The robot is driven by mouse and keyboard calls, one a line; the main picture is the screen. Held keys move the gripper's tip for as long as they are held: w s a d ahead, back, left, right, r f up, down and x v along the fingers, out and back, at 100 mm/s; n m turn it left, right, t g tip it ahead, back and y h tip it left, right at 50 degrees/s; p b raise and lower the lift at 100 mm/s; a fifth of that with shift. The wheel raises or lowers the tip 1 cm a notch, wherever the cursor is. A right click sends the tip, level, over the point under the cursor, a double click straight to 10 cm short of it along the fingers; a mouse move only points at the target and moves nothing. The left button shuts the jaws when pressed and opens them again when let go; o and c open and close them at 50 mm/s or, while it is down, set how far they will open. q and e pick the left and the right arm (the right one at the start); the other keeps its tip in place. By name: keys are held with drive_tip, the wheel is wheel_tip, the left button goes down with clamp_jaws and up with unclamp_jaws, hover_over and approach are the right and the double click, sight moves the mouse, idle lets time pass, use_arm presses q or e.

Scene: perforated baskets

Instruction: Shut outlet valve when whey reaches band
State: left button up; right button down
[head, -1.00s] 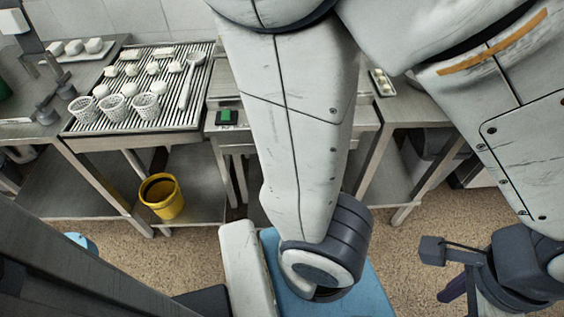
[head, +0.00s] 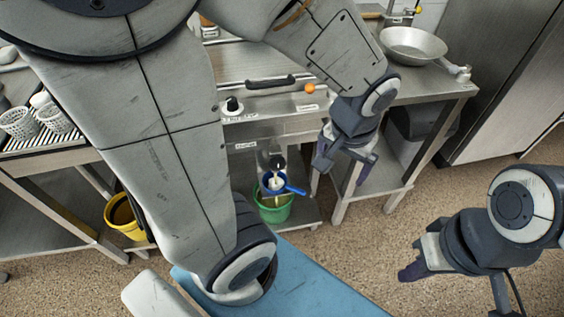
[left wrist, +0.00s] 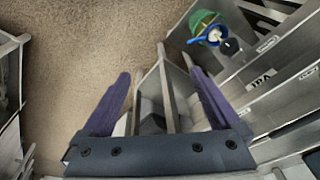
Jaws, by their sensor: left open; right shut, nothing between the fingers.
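Under the steel vat (head: 262,118), a dark outlet fitting (head: 277,162) lets a pale stream fall into a blue-handled strainer (head: 293,189). The strainer sits over a green bucket (head: 275,212) with yellowish liquid showing; I cannot make out a band. The strainer (left wrist: 204,37), bucket (left wrist: 196,20) and dark fitting (left wrist: 230,46) also show at the upper right of the left wrist view. My left gripper (head: 344,172) is open and empty, right of the bucket and apart from the outlet; its fingers (left wrist: 157,75) span the wrist view. My right gripper (head: 408,272) is shut and empty, over the floor.
A black knob (head: 232,105) and an orange ball (head: 310,88) are on the vat's front. A metal bowl (head: 413,45) stands on the right-hand table. White baskets (head: 20,123) and a yellow bucket (head: 122,215) are at left.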

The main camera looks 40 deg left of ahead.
use_arm(q)
drive_tip(key=w+a+f+n+y+b, duration=0.1)
drive_tip(key=w+a+f+n+b, duration=0.35)
drive_tip(key=a+f, duration=0.5)
drive_tip(key=n+t+y+b, duration=0.1)
drive_tip(key=n+y+b, duration=0.1)
drive_tip(key=n+b, duration=0.35)
approach(278, 161)
drive_tip(key=f, duration=0.2)
drive_tip(key=b+x, duration=0.1)
drive_tip(key=x, duration=0.2)
drive_tip(key=b+x, duration=0.1)
drive_tip(key=x, duration=0.1)
drive_tip(key=b+x, duration=0.2)
drive_tip(key=x, duration=0.1)
drive_tip(key=shift+w+a+f, duration=0.15)
drive_tip(key=shift+w+a, duration=0.1)
drive_tip(key=shift+a, duration=0.15)
drive_tip(key=shift+w+a+f+m+b, duration=0.25)
drive_tip(key=shift+a+f+m+b, duration=0.05)
drive_tip(key=shift+f, duration=0.35)
use_arm(e)
wheel_tip(278, 161, down, 18)
drive_tip(key=shift+r, duration=0.15)
